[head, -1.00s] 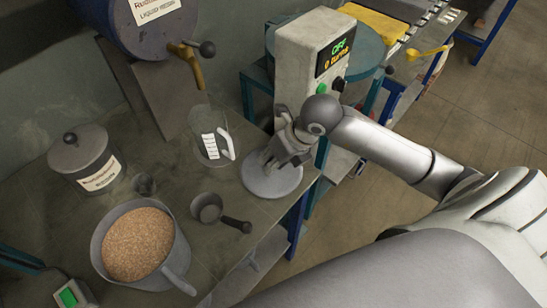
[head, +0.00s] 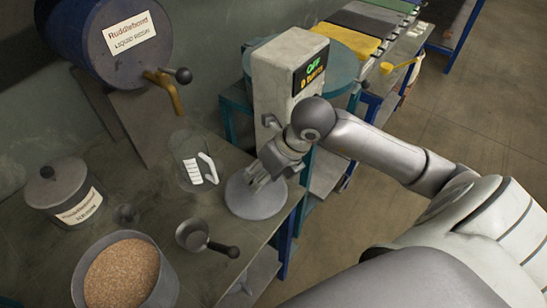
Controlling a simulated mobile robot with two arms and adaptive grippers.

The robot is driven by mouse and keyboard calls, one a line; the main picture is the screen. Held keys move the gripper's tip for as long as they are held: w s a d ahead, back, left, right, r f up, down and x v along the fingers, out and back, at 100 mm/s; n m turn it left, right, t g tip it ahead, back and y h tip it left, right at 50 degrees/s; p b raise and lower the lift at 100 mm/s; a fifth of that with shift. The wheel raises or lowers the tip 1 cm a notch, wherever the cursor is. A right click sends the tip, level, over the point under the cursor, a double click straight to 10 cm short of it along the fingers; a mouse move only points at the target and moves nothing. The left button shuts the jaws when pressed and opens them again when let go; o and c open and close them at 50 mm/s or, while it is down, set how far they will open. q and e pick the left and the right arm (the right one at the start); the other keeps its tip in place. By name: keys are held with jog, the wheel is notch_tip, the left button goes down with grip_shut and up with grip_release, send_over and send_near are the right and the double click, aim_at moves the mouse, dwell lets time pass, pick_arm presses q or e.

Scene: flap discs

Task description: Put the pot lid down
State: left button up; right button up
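The pot lid, a flat round grey disc (head: 252,203), is level at the right end of the worktop, near its edge. It looks to be at worktop height, but I cannot tell whether it rests fully on it. My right gripper (head: 261,181) comes from the right and points down over the lid's middle. Its fingertips are at the lid's centre. The lid's knob is hidden by the fingers, so I cannot tell whether they grip it. My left gripper is not in view.
On the worktop are a clear jug (head: 190,172), a dark ladle (head: 194,236), a lidded canister (head: 65,190) and a pot of brown grains (head: 122,275). A control box (head: 277,75) stands behind the lid. A blue barrel (head: 105,45) is at the upper left.

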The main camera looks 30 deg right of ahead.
jog(key=v, duration=0.7)
jog(key=shift+s+r, duration=0.15)
jog(key=shift+r, duration=0.25)
